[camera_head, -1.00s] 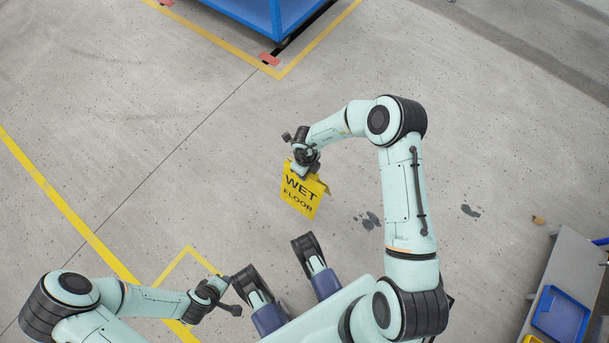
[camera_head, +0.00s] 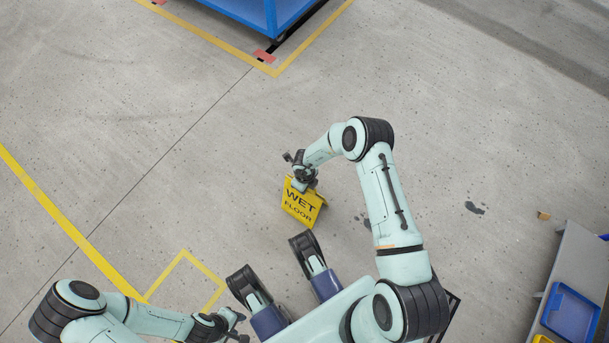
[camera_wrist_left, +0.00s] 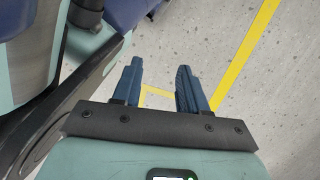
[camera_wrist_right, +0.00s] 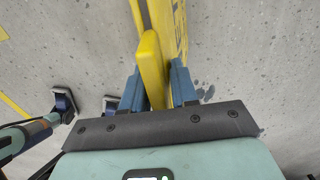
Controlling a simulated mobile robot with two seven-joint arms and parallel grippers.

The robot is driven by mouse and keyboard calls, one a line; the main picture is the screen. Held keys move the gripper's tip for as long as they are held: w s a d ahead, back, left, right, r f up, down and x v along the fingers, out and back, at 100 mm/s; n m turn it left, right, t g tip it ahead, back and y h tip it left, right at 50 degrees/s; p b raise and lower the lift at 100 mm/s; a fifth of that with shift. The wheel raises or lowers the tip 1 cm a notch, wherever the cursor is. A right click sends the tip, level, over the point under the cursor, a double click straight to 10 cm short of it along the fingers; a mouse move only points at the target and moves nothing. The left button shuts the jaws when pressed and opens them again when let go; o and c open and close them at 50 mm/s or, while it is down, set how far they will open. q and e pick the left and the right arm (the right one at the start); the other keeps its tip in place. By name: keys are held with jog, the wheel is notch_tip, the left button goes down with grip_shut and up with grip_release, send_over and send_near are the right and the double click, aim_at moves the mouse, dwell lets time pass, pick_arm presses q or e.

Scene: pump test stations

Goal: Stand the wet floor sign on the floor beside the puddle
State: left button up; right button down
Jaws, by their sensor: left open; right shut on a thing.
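The yellow wet floor sign (camera_head: 303,204) hangs below my right gripper (camera_head: 301,172), its lettered face towards the head camera. In the right wrist view, my right gripper (camera_wrist_right: 154,88) is shut on the top part of the sign (camera_wrist_right: 151,62). Whether its lower edge touches the floor is unclear. Dark spots also show in the right wrist view (camera_wrist_right: 207,94). My left gripper (camera_head: 238,327) is open and empty at lower left; its fingers (camera_wrist_left: 158,78) are apart.
A blue cart (camera_head: 262,12) stands at the top inside yellow floor lines (camera_head: 318,36). A grey bench (camera_head: 585,262) with a blue tray (camera_head: 570,312) is at lower right. The floor around the sign is mostly clear.

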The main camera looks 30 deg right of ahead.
jog(key=shift+f, duration=0.1)
jog(key=c, duration=0.9)
grip_release()
jog(key=shift+o, duration=0.2)
jog(key=shift+r, duration=0.55)
pick_arm(q)
jog(key=w+d+r+t+p, duration=0.1)
jog(key=w+r+t+p, duration=0.2)
jog(key=w, duration=0.4)
jog(key=shift+w+r+m+p, duration=0.3)
jog(key=shift+r+p, duration=0.15)
jog(key=shift+r, duration=0.3)
pick_arm(e)
notch_tip(320, 180, up, 11)
jog(key=shift+r, duration=0.15)
